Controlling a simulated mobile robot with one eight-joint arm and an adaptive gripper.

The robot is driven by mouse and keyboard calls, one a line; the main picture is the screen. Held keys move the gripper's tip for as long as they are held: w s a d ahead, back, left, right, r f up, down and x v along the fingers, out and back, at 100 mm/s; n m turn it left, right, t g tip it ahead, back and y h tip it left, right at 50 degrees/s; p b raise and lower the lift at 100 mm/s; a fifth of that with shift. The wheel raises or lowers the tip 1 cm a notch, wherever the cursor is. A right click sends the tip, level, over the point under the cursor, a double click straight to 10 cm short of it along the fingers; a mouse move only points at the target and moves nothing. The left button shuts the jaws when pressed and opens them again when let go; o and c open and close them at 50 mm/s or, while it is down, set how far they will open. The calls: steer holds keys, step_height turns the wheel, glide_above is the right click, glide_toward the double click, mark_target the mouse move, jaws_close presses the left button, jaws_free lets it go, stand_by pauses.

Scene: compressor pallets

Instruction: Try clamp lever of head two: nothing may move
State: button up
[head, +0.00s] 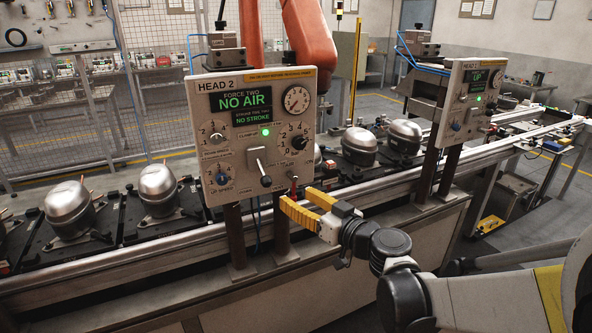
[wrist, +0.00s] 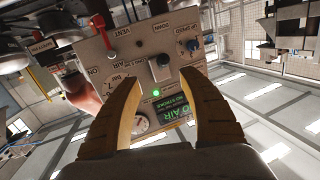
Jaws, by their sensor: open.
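The head two panel (head: 225,150) stands upright on posts, its screen (head: 246,102) reading "NO AIR" and "NO STROKE". Its clamp lever (head: 259,168), a metal stick with a black knob, slants down toward the "DOWN" label. In the wrist view, upside down, the lever's black knob (wrist: 157,68) shows just beyond and between my fingertips. My gripper (head: 293,195) is open and empty, its yellow fingers near the panel's lower right corner. The open fingers also frame the lower panel in the wrist view (wrist: 161,77). I cannot tell whether they touch anything.
A red vent lever (wrist: 109,45) sits beside the clamp lever. A green lamp (head: 265,132) is lit, and a round gauge (head: 295,101) is above. The head one panel (head: 470,100) reads "UP". Silver compressors (head: 160,190) stand on pallets behind the front rail.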

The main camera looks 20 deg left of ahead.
mark_target(270, 183)
steer(key=shift+y, duration=0.4)
steer(key=b+x, duration=0.1)
steer(key=x, duration=0.5)
steer(key=b+x, duration=0.1)
steer(key=x, duration=0.5)
steer(key=shift+s+a+f+b, duration=0.1)
steer(key=shift+a+f+b, duration=0.05)
steer(key=shift+a+b, duration=0.2)
jaws_close()
